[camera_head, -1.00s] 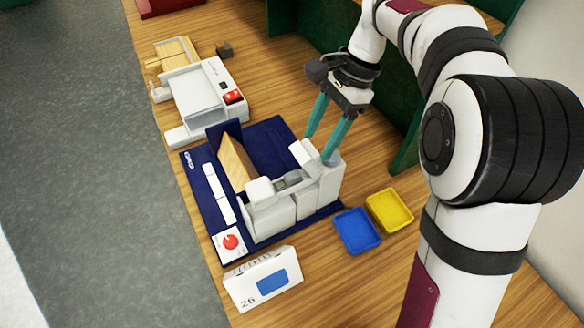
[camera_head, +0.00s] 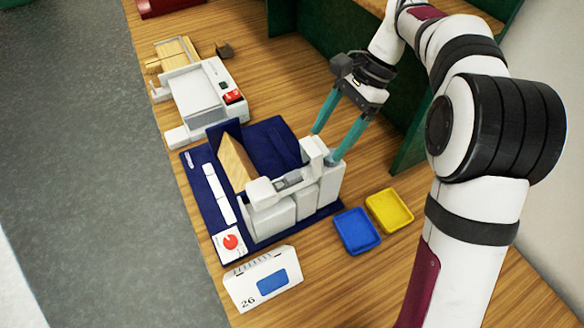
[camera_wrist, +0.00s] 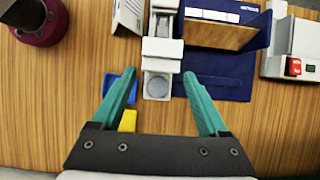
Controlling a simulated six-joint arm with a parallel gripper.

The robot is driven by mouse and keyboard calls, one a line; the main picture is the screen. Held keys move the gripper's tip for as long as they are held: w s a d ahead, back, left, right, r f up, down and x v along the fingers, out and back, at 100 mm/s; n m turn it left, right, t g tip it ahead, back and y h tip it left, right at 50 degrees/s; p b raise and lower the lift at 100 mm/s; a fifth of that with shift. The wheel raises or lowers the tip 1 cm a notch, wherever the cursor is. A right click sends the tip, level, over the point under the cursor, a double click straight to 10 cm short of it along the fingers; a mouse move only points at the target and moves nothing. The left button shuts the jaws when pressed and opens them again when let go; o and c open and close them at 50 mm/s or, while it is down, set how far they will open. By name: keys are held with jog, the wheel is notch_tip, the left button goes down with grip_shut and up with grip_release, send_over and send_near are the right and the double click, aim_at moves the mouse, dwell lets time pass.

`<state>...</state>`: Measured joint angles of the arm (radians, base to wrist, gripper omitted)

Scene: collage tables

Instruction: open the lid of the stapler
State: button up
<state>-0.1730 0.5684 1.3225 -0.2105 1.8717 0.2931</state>
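The stapler, a white and grey blocky machine (camera_head: 295,205), stands at the front right part of the dark blue mat. It also shows at the top middle of the wrist view (camera_wrist: 158,68). Its white lid piece (camera_head: 315,150) stands up at its right end in the head view. It shows as a white block across the machine in the wrist view (camera_wrist: 162,48). My gripper (camera_head: 327,143) is open, with teal fingers pointing down on either side of the stapler's lid end. Nothing is held between the fingers (camera_wrist: 160,75). I cannot tell if a finger touches the lid.
A blue tray (camera_head: 357,231) and a yellow tray (camera_head: 389,210) stand right of the stapler. A desk calendar (camera_head: 263,280) stands in front. A white machine with a red switch (camera_head: 205,98) sits at the back left. A green partition (camera_head: 340,60) stands behind my gripper.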

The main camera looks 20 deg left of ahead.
jog(key=shift+r, duration=0.15)
notch_tip(320, 180, up, 6)
jog(key=shift+f, duration=0.1)
dwell(0.5)
jog(key=shift+s+d, duration=0.1)
jog(key=s+d+f+n+t, duration=0.1)
jog(key=s+d, duration=0.3)
jog(key=s, duration=0.4)
jog(key=s+d+f+n+t+h, duration=0.1)
jog(key=s+d+f, duration=0.2)
jog(key=s, duration=0.5)
jog(key=s+d+f+n+t+h, duration=0.1)
jog(key=s+d+f, duration=0.3)
jog(key=s, duration=0.5)
jog(key=shift+d+t, duration=0.3)
jog(key=shift+d, duration=0.05)
